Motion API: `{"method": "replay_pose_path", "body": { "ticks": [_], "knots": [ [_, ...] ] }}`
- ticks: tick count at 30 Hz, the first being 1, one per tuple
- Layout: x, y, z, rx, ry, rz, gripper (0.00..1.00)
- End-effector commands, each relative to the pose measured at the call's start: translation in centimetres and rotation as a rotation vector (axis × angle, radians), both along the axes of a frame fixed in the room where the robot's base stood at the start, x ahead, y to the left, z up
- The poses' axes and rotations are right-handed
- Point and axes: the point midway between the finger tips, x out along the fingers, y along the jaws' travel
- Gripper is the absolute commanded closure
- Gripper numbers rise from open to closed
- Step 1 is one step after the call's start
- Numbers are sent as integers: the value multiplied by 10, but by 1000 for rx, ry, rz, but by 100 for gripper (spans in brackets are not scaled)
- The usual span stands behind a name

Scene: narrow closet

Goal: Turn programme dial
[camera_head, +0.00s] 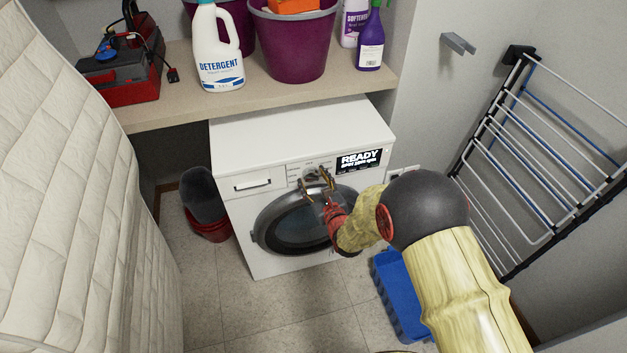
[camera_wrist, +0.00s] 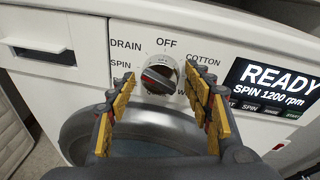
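The programme dial (camera_wrist: 160,74) is a round white knob with a dark grip bar and a red mark, on the front panel of the white washing machine (camera_head: 290,130). Around it I read OFF at the top, DRAIN and SPIN on the left and COTTON on the right; a lower label is partly hidden. The exact pointing of the dial is hard to tell. The display (camera_wrist: 275,85) reads READY, SPIN 1200 rpm; it also shows in the head view (camera_head: 359,160). My gripper (camera_wrist: 159,77) is open, its yellow-padded fingers on either side of the dial, apparently not touching it.
The detergent drawer (camera_wrist: 38,45) is left of the dial and the round door (camera_head: 290,225) below it. A shelf (camera_head: 185,100) with bottles and purple buckets overhangs behind. A drying rack (camera_head: 540,150) stands right, a blue crate (camera_head: 395,290) on the floor, a padded mattress-like surface (camera_head: 80,200) left.

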Motion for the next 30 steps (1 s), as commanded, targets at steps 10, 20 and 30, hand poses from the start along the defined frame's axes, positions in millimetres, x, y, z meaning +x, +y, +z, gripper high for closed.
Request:
{"method": "replay_pose_path", "body": {
  "ticks": [10,20,30],
  "knots": [
    [0,0,1,0,-1,-1,43],
    [-34,-13,8,0,-1,-1,43],
    [-93,-35,19,0,-1,-2,43]
  ]
}}
